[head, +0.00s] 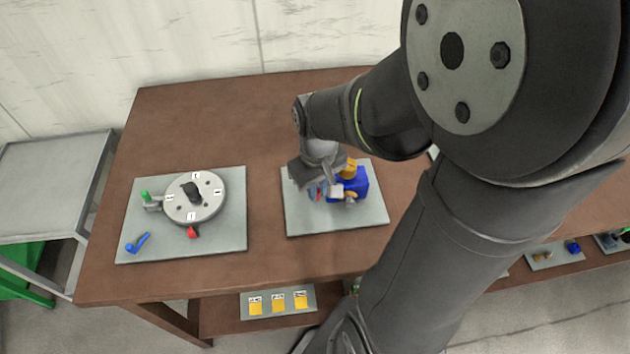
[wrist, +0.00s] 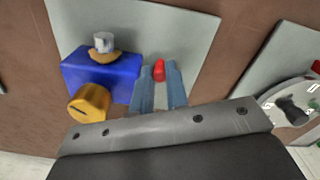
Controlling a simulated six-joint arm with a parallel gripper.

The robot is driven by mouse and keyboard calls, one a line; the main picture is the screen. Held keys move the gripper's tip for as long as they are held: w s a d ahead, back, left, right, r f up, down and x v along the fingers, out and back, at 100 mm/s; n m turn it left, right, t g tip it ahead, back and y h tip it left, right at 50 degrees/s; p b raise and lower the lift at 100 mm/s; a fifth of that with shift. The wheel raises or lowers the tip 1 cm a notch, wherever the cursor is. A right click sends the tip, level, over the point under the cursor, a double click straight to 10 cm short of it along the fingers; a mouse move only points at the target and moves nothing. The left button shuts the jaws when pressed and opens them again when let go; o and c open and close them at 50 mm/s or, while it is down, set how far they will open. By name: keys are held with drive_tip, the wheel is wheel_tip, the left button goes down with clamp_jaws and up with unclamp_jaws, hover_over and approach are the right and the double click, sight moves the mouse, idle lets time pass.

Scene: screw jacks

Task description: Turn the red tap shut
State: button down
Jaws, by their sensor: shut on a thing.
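The red tap (wrist: 159,70) shows as a small rounded red piece between the tips of my gripper (wrist: 157,74) in the wrist view. The two blue-grey fingers are closed on it from either side. Beside it, to the left, stands a blue block (wrist: 98,77) with a yellow knob (wrist: 90,102) and a silver-topped fitting (wrist: 103,43). In the head view my gripper (head: 317,193) is low over the right grey plate (head: 300,222), at the left of the blue block (head: 352,183). The tap's lower part is hidden, so its angle cannot be told.
A left grey plate (head: 145,252) carries a round dial (head: 212,207) with a black knob, a green-tipped part, a red piece (head: 192,232) and a blue lever (head: 138,243). A lower panel holds yellow tiles (head: 278,302). The brown table (head: 265,210) is bare between the plates.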

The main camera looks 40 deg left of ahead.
drive_tip(key=shift+w+d+n, duration=0.15)
drive_tip(key=shift+d+n, duration=0.05)
drive_tip(key=shift+n, duration=0.4)
drive_tip(key=shift+w+d+n, duration=0.1)
drive_tip(key=shift+d+n, duration=0.05)
drive_tip(key=shift+n, duration=0.45)
drive_tip(key=c, duration=1.4)
unclamp_jaws()
drive_tip(key=shift+w, duration=0.1)
